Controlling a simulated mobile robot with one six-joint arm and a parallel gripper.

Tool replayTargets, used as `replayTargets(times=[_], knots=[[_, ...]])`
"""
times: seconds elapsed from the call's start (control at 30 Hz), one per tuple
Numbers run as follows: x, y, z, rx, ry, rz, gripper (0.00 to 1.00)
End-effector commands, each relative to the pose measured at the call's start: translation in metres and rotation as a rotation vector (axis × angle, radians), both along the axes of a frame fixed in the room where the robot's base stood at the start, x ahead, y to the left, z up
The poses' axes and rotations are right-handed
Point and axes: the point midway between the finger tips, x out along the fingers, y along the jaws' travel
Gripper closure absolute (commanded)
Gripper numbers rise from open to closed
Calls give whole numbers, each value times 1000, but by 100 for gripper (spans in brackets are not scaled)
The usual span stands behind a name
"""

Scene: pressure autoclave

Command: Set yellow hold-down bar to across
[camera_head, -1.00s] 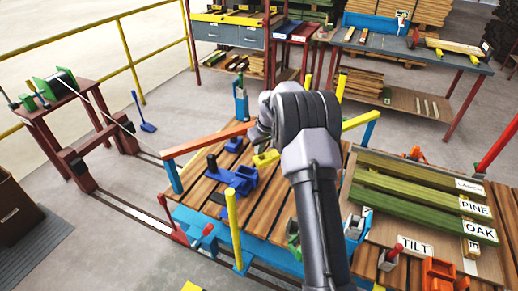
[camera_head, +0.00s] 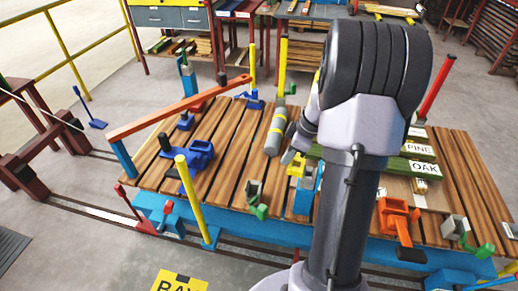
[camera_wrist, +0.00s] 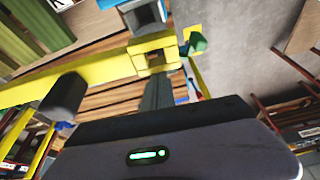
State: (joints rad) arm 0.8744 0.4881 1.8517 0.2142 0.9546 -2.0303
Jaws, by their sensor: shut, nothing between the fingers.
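The yellow hold-down bar (camera_wrist: 105,70) runs across the upper left of the wrist view, with a black knob (camera_wrist: 66,97) standing up near it. In the head view my arm hides most or all of the bar, so its full angle cannot be told. My gripper (camera_wrist: 158,76) is shut and empty. Its fingers point at a yellow block (camera_wrist: 158,54) by the bar's right end; I cannot tell whether they touch. In the head view the gripper is mostly hidden behind my arm, above the slatted bed (camera_head: 228,140).
An orange bar (camera_head: 180,107) spans the bed's left side on a blue post. Blue clamps (camera_head: 190,155), a grey cylinder (camera_head: 276,130), green boards, an orange clamp (camera_head: 399,222) and yellow posts (camera_head: 197,200) crowd the bed.

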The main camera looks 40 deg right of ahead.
Motion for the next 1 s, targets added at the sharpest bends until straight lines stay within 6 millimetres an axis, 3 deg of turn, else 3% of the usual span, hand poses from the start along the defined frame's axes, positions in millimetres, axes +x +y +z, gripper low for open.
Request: replayTargets(times=[0.2, 0.4, 1.0], knots=[[-39, -26, 1, 0, 0, -4, 100], [-57, -40, 0, -6, 3, -1, 100], [-57, -41, -1, -8, 4, 0, 100]])
